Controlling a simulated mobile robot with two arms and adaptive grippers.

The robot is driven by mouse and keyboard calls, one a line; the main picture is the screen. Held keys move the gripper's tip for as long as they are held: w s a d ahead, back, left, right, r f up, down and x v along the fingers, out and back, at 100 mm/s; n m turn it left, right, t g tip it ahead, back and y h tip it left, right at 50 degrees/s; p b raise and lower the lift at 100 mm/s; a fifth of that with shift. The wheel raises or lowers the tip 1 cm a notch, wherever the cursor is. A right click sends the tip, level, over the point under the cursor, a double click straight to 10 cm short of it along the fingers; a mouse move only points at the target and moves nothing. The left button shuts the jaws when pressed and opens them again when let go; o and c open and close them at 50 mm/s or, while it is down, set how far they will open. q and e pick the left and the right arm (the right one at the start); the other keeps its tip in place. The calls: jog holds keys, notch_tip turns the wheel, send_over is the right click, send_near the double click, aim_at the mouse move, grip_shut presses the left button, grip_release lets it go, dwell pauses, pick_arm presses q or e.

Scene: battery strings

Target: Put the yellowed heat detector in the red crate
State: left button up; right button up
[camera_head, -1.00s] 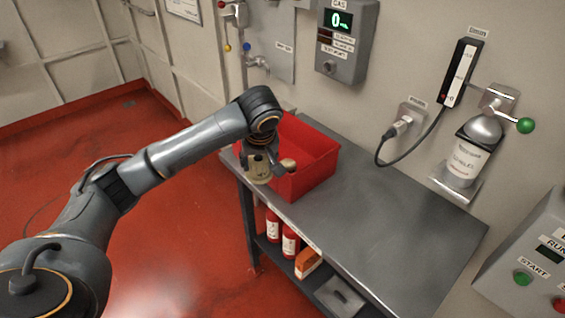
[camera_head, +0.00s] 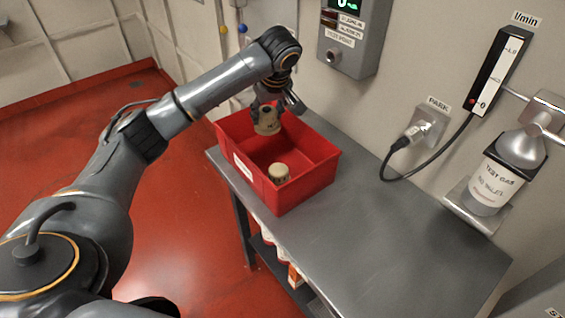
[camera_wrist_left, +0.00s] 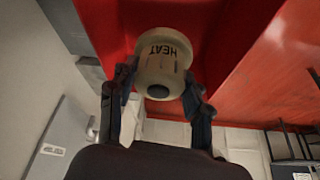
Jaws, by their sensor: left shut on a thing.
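The yellowed heat detector (camera_head: 267,124) is a round, beige-yellow body; in the left wrist view it (camera_wrist_left: 163,66) shows the word HEAT. My left gripper (camera_head: 267,106) is shut on it. In the left wrist view the fingers (camera_wrist_left: 157,100) stand on both sides of the detector. The red crate (camera_head: 311,184) sits on the grey table. In the head view the gripper and detector are over the back left part of the crate's opening. How high the detector hangs above the crate floor is hard to tell. My right gripper is not in view.
A small tan cylindrical thing (camera_head: 278,173) stands at the crate's front inside corner. The grey tabletop (camera_head: 390,230) right of the crate is clear. A cable and plug (camera_head: 408,140) and a test gas bottle (camera_head: 492,188) are on the wall behind.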

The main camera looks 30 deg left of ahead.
pick_arm(q)
jog(key=shift+s+f, duration=0.1)
jog(key=shift+f, duration=0.45)
jog(key=shift+s+f+b, duration=0.2)
jog(key=shift+f+b, duration=0.1)
jog(key=shift+f, duration=0.35)
send_near(266, 155)
jog(key=shift+w+a+f+p, duration=0.4)
jog(key=shift+w+a+p, duration=0.1)
jog(key=shift+a, duration=0.15)
notch_tip(266, 155, down, 2)
jog(key=shift+s+f, duration=0.1)
jog(key=shift+f, duration=0.55)
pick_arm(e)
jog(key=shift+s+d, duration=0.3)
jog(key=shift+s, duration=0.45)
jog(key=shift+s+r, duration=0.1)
